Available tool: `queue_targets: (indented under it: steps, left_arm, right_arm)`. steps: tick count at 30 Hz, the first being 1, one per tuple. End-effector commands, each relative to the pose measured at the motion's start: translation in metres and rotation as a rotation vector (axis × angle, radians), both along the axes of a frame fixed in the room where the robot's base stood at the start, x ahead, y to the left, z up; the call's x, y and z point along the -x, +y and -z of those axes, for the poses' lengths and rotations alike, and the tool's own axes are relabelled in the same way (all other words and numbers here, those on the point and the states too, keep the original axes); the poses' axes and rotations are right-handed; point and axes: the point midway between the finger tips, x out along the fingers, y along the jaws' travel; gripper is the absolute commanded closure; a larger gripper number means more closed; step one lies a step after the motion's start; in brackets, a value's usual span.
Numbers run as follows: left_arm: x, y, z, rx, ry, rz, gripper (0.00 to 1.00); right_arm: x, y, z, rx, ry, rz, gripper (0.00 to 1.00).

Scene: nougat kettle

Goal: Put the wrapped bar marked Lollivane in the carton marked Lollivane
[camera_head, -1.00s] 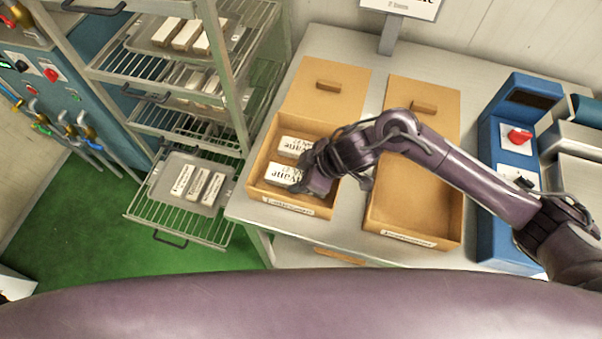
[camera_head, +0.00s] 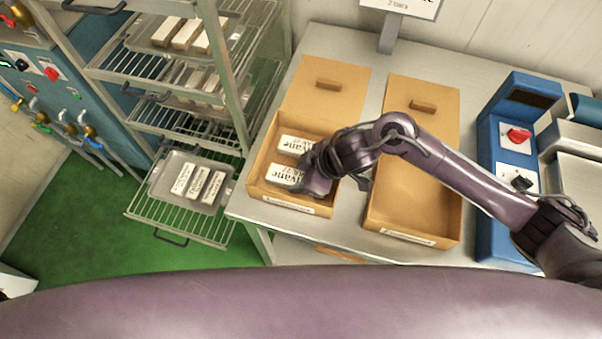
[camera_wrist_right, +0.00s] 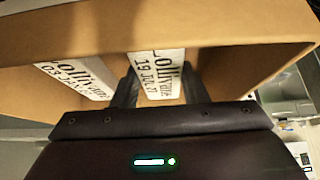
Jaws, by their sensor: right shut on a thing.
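My right gripper (camera_head: 318,182) reaches into the left open carton (camera_head: 262,148). It is shut on the near white wrapped bar (camera_head: 284,174), whose print ends in "vane". In the right wrist view this bar (camera_wrist_right: 157,72) reads Lollivane, 19 JUL 27, and sits between the two fingers (camera_wrist_right: 158,92). A second white bar (camera_head: 294,145) lies beside it in the same carton; in the wrist view it (camera_wrist_right: 75,80) also reads Lolli-something, with another date. The carton's front label is too small to read. Whether the held bar touches the carton floor is unclear. My left gripper is out of view.
A second open carton (camera_head: 400,225), apparently empty where visible, stands to the right. A blue machine (camera_head: 495,220) with a red knob is beyond it. A wire rack (camera_head: 215,90) at left holds trays of white bars; the lowest tray (camera_head: 165,192) sticks out.

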Motion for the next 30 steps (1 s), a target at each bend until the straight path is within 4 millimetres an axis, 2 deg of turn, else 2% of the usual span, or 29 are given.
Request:
queue_targets:
  steps: [6, 7, 12, 18, 22, 23, 30]
  left_arm:
    - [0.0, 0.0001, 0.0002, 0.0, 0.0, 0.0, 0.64]
    - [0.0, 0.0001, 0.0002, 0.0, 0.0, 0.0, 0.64]
    - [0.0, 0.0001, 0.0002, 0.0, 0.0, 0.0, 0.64]
    - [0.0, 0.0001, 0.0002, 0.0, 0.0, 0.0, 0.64]
    - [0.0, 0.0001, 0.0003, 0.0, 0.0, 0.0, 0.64]
    - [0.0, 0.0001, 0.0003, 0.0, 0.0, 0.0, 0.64]
    - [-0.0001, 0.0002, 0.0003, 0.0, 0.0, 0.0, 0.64]
  right_arm:
    - [0.0, 0.0005, -0.0004, -0.001, 0.0, 0.0, 0.87]
    - [0.0, 0.0004, -0.0004, -0.001, 0.0, 0.0, 0.58]
    - [0.0, 0.0004, -0.0004, -0.001, 0.0, 0.0, 0.36]
    - [0.0001, 0.0003, -0.0002, -0.001, 0.0, 0.0, 0.35]
    - [0.0004, 0.0001, 0.0003, 0.0, 0.001, -0.001, 0.18]
    - [0.0004, 0.0001, 0.0003, 0.0, 0.001, -0.001, 0.17]
    - [0.0003, 0.0001, 0.0001, 0.0, 0.001, -0.001, 0.17]
